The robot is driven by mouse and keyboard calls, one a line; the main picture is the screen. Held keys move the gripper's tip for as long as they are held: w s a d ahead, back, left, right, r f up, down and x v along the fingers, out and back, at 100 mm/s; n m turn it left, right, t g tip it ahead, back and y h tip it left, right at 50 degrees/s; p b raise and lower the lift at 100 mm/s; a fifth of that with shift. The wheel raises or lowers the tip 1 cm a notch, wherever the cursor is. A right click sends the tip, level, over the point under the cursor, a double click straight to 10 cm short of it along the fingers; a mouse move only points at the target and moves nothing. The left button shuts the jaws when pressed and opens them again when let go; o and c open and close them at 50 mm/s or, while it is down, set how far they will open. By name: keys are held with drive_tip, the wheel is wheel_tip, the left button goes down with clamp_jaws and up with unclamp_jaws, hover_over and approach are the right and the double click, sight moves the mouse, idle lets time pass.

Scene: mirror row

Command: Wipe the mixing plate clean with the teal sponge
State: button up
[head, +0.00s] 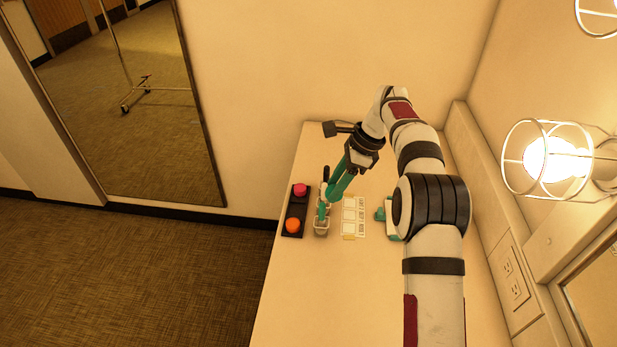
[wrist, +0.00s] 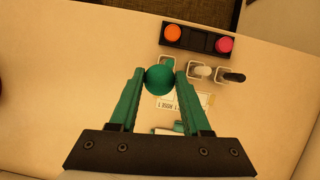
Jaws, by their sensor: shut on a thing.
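My gripper (head: 331,196) reaches down over the left part of the counter. In the wrist view its green fingers (wrist: 160,74) are shut on a round teal thing, which looks like the teal sponge (wrist: 159,80). The sponge also shows at the fingertips in the head view (head: 322,212), over or in front of the small cups; I cannot tell if it touches one. A white piece with teal on it (head: 392,234), possibly the mixing plate, lies right of the card, partly hidden by my arm. It is largely hidden between my fingers in the wrist view.
A black holder (wrist: 198,40) carries an orange (wrist: 172,33) and a pink round piece (wrist: 225,44), with an empty middle. Small cups (wrist: 167,67) stand beside it, one with a dark handle. A printed card (head: 352,216) lies beside them. The front counter is clear.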

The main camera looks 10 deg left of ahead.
drive_tip(key=s+d+r+n+g+h, duration=0.35)
drive_tip(key=s+d+r+n, duration=0.6)
drive_tip(key=s+n, duration=0.4)
drive_tip(key=shift+w+d+f+m+t+h, duration=0.25)
drive_tip(key=shift+w+d+f+m+t, duration=1.2)
drive_tip(key=shift+w+f+m, duration=3.4)
drive_tip(key=shift+w+d+f+m+t+h, duration=0.25)
drive_tip(key=shift+w+d+f+m+t, duration=1.2)
drive_tip(key=shift+w+f+m, duration=3.45)
drive_tip(key=shift+w+d+f+m+t+h, duration=0.25)
drive_tip(key=shift+w+d+f+m+t, duration=2.2)
drive_tip(key=shift+m, duration=4.65)
drive_tip(key=shift+w+a+g, duration=0.7)
drive_tip(key=shift+a+g, duration=0.25)
drive_tip(key=shift+g, duration=0.15)
